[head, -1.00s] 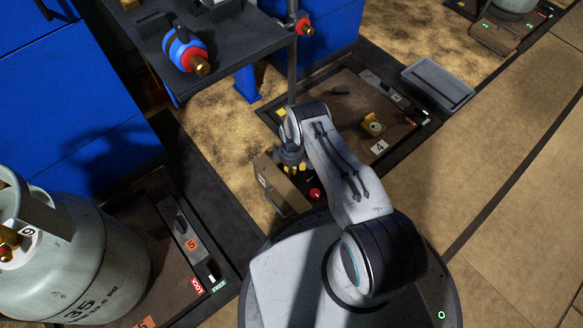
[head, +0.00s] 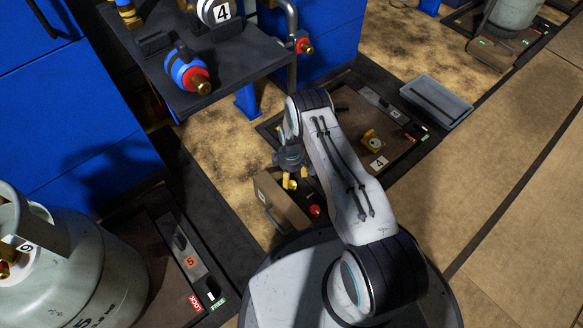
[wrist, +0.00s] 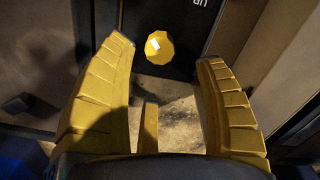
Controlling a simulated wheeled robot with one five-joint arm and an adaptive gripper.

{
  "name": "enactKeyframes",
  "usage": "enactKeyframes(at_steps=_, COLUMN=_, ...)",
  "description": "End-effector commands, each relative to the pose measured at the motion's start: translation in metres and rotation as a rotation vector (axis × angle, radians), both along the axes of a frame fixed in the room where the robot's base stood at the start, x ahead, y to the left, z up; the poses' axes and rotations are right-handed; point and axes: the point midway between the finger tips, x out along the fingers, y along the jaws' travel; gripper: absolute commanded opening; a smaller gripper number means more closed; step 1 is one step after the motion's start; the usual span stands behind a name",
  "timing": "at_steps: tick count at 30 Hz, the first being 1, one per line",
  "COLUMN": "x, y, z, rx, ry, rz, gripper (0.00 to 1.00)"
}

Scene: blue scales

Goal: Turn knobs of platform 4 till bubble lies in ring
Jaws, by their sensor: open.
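Platform 4 (head: 345,97) is a dark, low platform on the floor, partly hidden behind my arm. A "4" label (head: 379,162) is at its near edge. A small yellow fitting (head: 372,140) sits on it; I cannot make out a bubble or ring. My gripper (head: 289,182) points down beside a brown box (head: 281,207) with a red knob (head: 316,210). In the wrist view, my gripper (wrist: 165,85) has its yellow fingers apart and empty. A faceted yellow knob (wrist: 159,47) on a dark panel shows beyond and between the fingertips, not gripped.
A grey tray (head: 462,112) lies right of platform 4. A dark shelf (head: 235,75) with a blue-and-red fitting (head: 187,72) overhangs at upper left. The floor at right (head: 510,190) is clear.

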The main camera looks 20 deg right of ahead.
Motion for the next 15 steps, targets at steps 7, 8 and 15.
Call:
enactKeyframes(at_steps=7, x=0.001, y=0.0, z=0.032, rx=0.0, ry=-0.001, rz=0.0, gripper=0.64)
enactKeyframes(at_steps=8, x=0.001, y=0.0, z=0.035, rx=0.0, ry=-0.001, rz=0.0, gripper=0.64)
enactKeyframes(at_steps=15, x=0.0, y=0.0, z=0.047, rx=0.0, ry=0.0, rz=0.0, gripper=0.64)
